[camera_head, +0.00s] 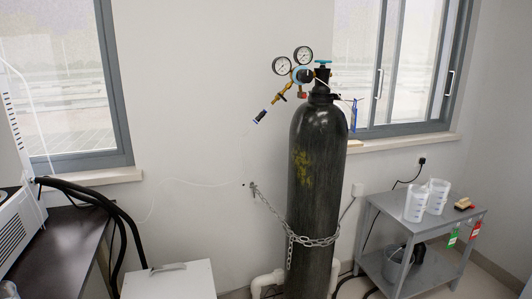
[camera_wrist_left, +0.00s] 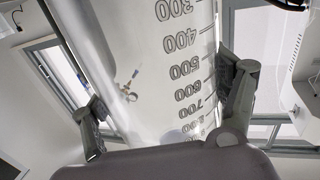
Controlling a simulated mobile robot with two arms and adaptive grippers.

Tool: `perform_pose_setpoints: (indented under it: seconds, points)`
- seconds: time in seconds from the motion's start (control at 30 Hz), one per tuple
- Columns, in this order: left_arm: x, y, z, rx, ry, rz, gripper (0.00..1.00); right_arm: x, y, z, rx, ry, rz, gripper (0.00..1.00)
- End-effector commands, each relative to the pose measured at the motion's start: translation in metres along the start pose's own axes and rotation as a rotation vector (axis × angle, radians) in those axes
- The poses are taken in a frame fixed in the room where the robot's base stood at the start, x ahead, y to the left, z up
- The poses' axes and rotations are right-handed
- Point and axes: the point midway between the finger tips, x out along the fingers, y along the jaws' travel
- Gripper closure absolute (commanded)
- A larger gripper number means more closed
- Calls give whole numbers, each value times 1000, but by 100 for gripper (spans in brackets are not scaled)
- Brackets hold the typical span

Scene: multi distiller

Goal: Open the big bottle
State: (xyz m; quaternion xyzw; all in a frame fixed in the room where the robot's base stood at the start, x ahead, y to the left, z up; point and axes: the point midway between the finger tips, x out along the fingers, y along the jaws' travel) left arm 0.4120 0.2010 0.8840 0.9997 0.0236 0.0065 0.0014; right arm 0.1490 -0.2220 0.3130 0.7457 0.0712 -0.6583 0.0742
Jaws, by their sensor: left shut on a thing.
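The big bottle is a tall black gas cylinder (camera_head: 316,190), upright against the wall in the head view. A blue valve knob (camera_head: 323,62) tops it, with a regulator and two round gauges (camera_head: 292,60) on its left. My left gripper (camera_wrist_left: 163,108) shows only in the left wrist view. Its fingers are shut on a clear graduated vessel (camera_wrist_left: 180,60) with dark volume marks. A small brass and blue fitting (camera_wrist_left: 128,90) shows through or behind the vessel. Neither gripper is near the cylinder in the head view. My right gripper is in neither view.
A chain (camera_head: 313,240) ties the cylinder to the wall. A grey cart (camera_head: 390,212) at right holds clear beakers (camera_head: 428,200). A dark counter (camera_head: 65,245) with a white machine (camera_head: 15,225) is at left. A white box (camera_head: 170,280) stands low in front.

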Motion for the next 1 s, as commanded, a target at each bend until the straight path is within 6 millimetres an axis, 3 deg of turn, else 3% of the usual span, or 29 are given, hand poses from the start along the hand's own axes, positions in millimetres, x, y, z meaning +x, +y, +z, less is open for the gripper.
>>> perform_pose_setpoints:
  seconds: [0.03,0.1,0.4,0.77,1.0]
  points:
    - [-6,1,-21,2,2,6,74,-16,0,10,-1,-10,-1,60]
    - [-13,2,-30,3,0,14,74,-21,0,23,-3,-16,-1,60]
    - [-30,8,-49,3,-7,44,74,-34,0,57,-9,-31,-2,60]
    - [-30,12,-49,1,-5,62,74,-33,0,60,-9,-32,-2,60]
    - [-23,31,-51,4,-2,153,74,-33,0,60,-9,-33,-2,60]
